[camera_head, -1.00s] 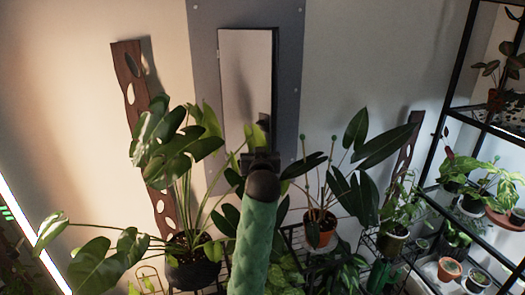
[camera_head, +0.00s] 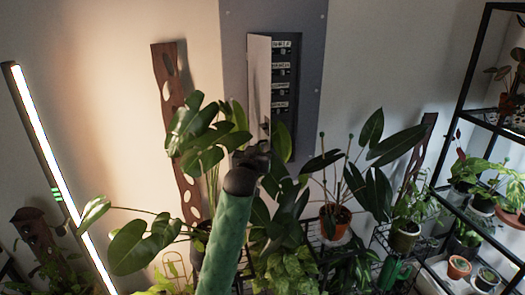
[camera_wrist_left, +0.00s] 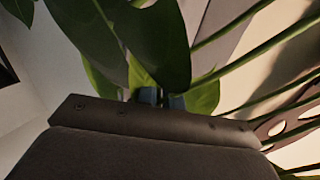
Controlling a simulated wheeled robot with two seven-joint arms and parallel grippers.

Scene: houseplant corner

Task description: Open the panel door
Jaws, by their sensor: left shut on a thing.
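The panel door (camera_head: 259,85) is a tall pale leaf on the grey wall board, hinged on its left side. It stands swung partly open, seen nearly edge-on. Behind it the dark panel box (camera_head: 285,90) shows several labelled rows of switches. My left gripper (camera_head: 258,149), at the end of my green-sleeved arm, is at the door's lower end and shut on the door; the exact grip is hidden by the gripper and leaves. In the left wrist view its fingertips (camera_wrist_left: 160,97) show small and bluish, partly covered by leaves. My right gripper is not in view.
A large-leaved plant (camera_head: 205,140) stands left of the door and another potted plant (camera_head: 335,215) right of it, both close to my arm. A lit tube lamp (camera_head: 60,170) leans at the left. A black shelf (camera_head: 470,130) with pots stands at the right.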

